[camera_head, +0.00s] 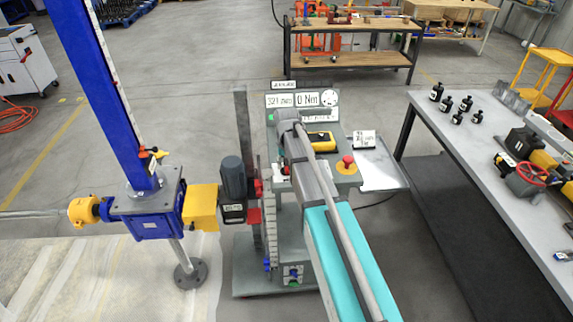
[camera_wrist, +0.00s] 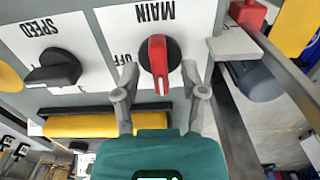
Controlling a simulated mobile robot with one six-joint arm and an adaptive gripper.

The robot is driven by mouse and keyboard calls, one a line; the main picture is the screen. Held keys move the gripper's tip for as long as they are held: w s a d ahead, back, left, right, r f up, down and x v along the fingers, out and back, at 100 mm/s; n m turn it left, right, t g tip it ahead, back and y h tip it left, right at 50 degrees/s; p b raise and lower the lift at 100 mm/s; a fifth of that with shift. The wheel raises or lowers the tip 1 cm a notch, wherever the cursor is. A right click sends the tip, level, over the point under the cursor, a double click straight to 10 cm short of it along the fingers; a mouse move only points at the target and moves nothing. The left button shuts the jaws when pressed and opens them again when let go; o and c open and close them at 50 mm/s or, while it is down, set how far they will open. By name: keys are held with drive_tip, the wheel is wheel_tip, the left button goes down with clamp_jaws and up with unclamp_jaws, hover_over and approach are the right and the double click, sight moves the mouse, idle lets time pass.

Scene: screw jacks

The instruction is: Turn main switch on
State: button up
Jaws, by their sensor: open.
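The main switch (camera_wrist: 158,55), a black round knob with a red handle, is on a light panel in the wrist view. The word MAIN shows upside down above it, and a partly covered OFF label is at its left. The red handle lies upright in the picture, its tip toward my gripper. My gripper (camera_wrist: 161,88) is open, with one finger on each side of the red handle's lower end and visible gaps to both. Contact cannot be seen. In the head view, my arm hides the main switch and my gripper cannot be made out.
A black SPEED knob (camera_wrist: 52,68) and a yellow bar-shaped thing (camera_wrist: 90,127) lie left of the switch. The head view shows the control stand's displays (camera_head: 300,99), a red button (camera_head: 347,160), a blue screw jack (camera_head: 148,212) at left and a workbench (camera_head: 480,150) at right.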

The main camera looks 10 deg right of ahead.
drive_tip(key=m, duration=0.7)
drive_tip(key=shift+m, duration=0.4)
drive_tip(key=shift+r+p, duration=0.3)
wheel_tip(320, 180, up, 13)
drive_tip(key=p, duration=1.3)
drive_tip(key=s+d+f+n+b, duration=0.1)
drive_tip(key=s+f+n+b, duration=0.8)
drive_tip(key=s+f+b, duration=1.2)
wheel_tip(320, 180, down, 3)
drive_tip(key=b, duration=0.3)
drive_tip(key=shift+s, duration=0.35)
